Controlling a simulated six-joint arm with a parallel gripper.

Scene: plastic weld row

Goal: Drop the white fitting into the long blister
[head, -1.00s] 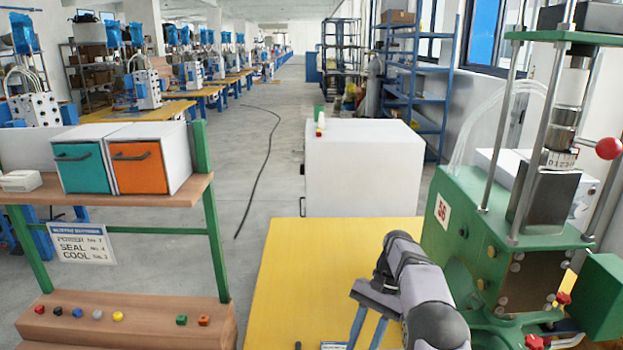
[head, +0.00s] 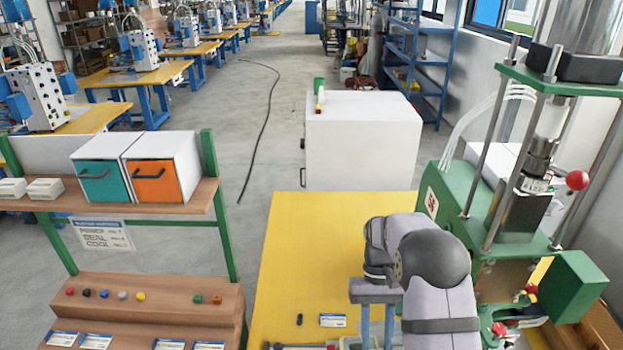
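My gripper (head: 377,328) hangs over the near part of the yellow table (head: 310,255). Its two blue fingers point down with a gap between them along their visible length. The fingertips are cut off by the bottom edge, so I cannot see whether anything is between them. I cannot make out the white fitting or the long blister. Parts of grey trays (head: 352,343) show at the bottom edge, mostly cut off and partly behind the fingers.
A green press (head: 510,215) stands right of my arm. A small dark piece (head: 299,319) and a label card (head: 333,320) lie on the table. A wooden rack with teal (head: 103,182) and orange (head: 157,181) drawers stands left. A white cabinet (head: 362,145) stands behind. The table's middle is clear.

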